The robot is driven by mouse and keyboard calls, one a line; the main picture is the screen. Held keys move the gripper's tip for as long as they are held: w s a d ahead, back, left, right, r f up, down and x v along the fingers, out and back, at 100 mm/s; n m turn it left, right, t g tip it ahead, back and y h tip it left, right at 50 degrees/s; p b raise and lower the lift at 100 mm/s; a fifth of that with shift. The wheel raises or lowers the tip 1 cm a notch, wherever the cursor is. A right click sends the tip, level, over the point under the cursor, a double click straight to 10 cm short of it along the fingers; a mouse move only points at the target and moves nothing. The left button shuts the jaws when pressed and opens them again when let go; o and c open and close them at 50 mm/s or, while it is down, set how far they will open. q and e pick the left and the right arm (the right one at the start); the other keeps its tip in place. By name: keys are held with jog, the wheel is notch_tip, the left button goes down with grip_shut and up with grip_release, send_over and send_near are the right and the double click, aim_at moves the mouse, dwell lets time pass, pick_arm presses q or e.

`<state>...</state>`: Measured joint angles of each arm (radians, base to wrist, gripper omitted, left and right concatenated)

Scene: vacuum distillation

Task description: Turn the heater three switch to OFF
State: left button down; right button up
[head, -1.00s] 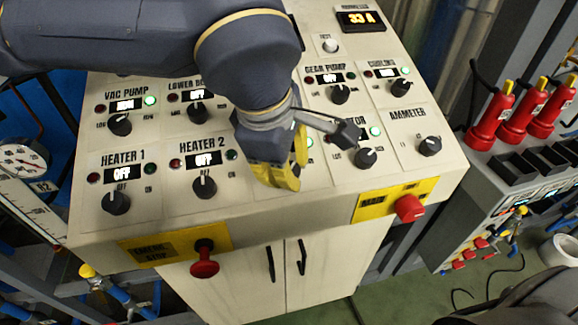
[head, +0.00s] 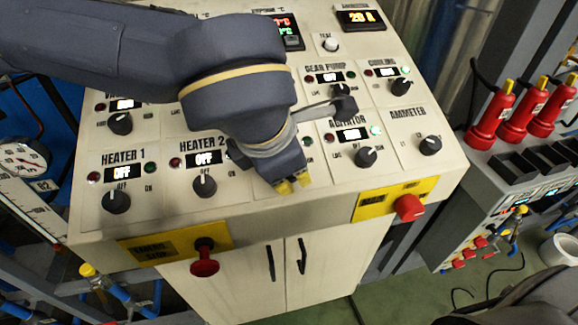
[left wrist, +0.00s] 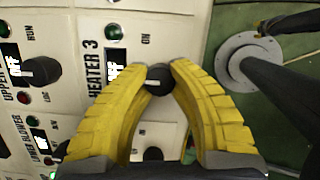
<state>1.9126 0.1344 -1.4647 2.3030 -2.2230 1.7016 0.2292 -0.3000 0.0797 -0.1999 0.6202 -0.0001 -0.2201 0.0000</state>
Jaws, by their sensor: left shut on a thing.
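My left gripper (head: 291,185) is at the heater three place on the sloped panel and hides that switch in the head view. In the left wrist view, its yellow fingers (left wrist: 160,72) are closed around the black heater three knob (left wrist: 160,82). The HEATER 3 label (left wrist: 93,68) is beside the left finger. The heater three display (left wrist: 116,72) seems to read OFF, partly covered by that finger. The green lamp (left wrist: 113,31) beside it looks dark. My right gripper is not in view.
The heater two knob (head: 205,185) is left of the gripper and the agitator knob (head: 365,157) right of it. Red stop buttons (head: 205,262) (head: 409,207) stick out from the panel's front edge. The ammeter display (head: 360,18) reads about 20 A.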

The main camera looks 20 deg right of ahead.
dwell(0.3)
pick_arm(q)
jog(key=c, duration=1)
grip_release()
jog(key=shift+c, duration=0.2)
jog(key=shift+r, duration=0.1)
jog(key=v, duration=1.1)
jog(key=shift+s+a+r, duration=0.2)
jog(key=shift+r, duration=0.15)
